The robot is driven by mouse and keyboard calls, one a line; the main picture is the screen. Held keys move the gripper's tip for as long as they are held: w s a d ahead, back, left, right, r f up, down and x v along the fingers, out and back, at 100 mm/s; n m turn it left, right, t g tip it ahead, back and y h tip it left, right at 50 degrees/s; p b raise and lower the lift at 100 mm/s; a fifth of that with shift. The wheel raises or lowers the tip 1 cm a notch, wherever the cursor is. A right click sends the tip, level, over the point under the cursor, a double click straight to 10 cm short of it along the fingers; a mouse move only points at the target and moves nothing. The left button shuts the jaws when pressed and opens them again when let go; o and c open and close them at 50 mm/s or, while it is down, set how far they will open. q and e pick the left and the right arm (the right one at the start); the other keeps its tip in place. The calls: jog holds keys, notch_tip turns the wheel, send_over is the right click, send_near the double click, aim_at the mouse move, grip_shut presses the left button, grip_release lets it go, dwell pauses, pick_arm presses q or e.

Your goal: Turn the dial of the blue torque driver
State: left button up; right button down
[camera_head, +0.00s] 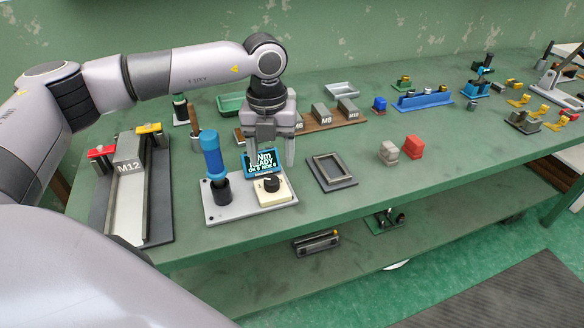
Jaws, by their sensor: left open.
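The blue torque driver (211,154) stands upright in a black holder on a grey base plate (223,210) near the table's front edge. On the same plate, to its right, are a lit display (263,161) with blue and white text and a black dial (271,183) on a cream block (274,197). My left gripper (270,158) points down with its fingers apart and nothing between them. In the picture its fingers flank the display, above and slightly behind the dial. I cannot tell whether a finger touches the display. My right gripper is not in view.
An M12 fixture (129,165) stands left of the plate. A dark frame tray (331,171) lies to the right, then a grey block (388,152) and a red block (412,147). A wooden rack of labelled blocks (337,119) stands behind. The green table (440,165) is clear at front right.

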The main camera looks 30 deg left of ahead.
aim_at(272, 180)
pick_arm(q)
jog(key=shift+w+a, duration=0.15)
jog(key=shift+a, duration=0.15)
jog(key=shift+f, duration=0.3)
notch_tip(272, 180, down, 6)
jog(key=shift+f+p, duration=0.1)
jog(key=shift+p, duration=0.4)
jog(key=c, duration=1)
jog(key=shift+c, duration=0.2)
